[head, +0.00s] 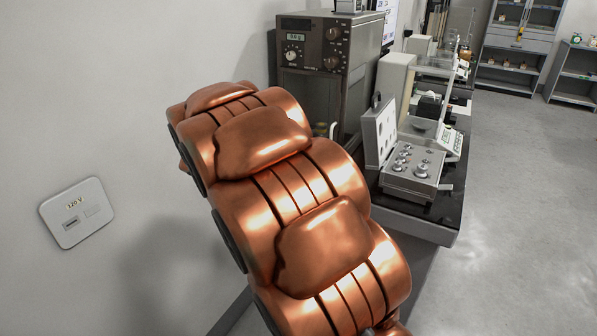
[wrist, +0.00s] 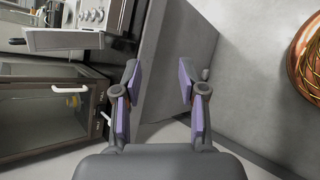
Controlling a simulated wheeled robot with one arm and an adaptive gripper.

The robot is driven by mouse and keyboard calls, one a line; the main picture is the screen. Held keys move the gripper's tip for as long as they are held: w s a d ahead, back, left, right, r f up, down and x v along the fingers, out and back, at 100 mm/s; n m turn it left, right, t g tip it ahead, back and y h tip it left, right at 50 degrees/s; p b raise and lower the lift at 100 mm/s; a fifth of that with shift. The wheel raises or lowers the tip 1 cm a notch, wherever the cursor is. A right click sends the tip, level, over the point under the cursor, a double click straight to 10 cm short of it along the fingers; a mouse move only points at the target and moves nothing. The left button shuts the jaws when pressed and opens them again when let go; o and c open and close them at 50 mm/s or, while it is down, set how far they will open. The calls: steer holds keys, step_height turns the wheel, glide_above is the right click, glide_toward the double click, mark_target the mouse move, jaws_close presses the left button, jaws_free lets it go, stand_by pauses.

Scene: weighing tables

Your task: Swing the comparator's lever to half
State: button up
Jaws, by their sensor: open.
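A tall dark grey cabinet with a small display and several knobs (head: 312,55), which looks like the comparator, stands against the wall in the head view. My copper arm hides its lower left. In the wrist view a knobbed panel (wrist: 95,14) shows at top left, above a glazed dark front (wrist: 45,118). A white handle (wrist: 70,90) and a smaller white handle (wrist: 107,121) are on or near that front; I cannot tell which is the lever. My gripper (wrist: 158,80) is open and empty, its purple-padded fingers apart before a plain grey side panel (wrist: 172,55).
A dark bench (head: 430,209) carries an open case of weights (head: 412,180) and a balance with a keypad (head: 450,140). A wall plate (head: 76,212) is at left. Shelves (head: 515,60) stand at the back. The floor (head: 530,200) on the right is clear.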

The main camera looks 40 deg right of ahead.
steer(key=w+d+f+n+t+h+b, duration=0.1)
steer(key=w+d+f+n+h+b, duration=0.15)
steer(key=w+d, duration=0.45)
steer(key=w+d+f+n+t+h+b, duration=0.1)
steer(key=w+d+f+n+h+b, duration=0.15)
steer(key=w+d+n, duration=0.4)
steer(key=w+d+f+n+t+h+b, duration=0.1)
steer(key=w+f+n+t, duration=0.2)
steer(key=w+f, duration=0.4)
steer(key=w+d+f+n+t+h+b, duration=0.1)
steer(key=w+d+f+n+t+b, duration=0.2)
steer(key=w, duration=0.7)
steer(key=shift+t, duration=0.3)
steer(key=shift+f+p+x, duration=0.2)
steer(key=shift+p+x, duration=0.2)
steer(key=shift+x, duration=0.65)
steer(key=shift+f+p+x, duration=0.25)
steer(key=shift+p+x, duration=0.15)
steer(key=shift+x, duration=0.6)
steer(key=shift+f+p+x, duration=0.2)
steer(key=shift+p+x, duration=0.2)
steer(key=shift+x, duration=0.65)
steer(key=shift+w, duration=0.1)
jaws_close()
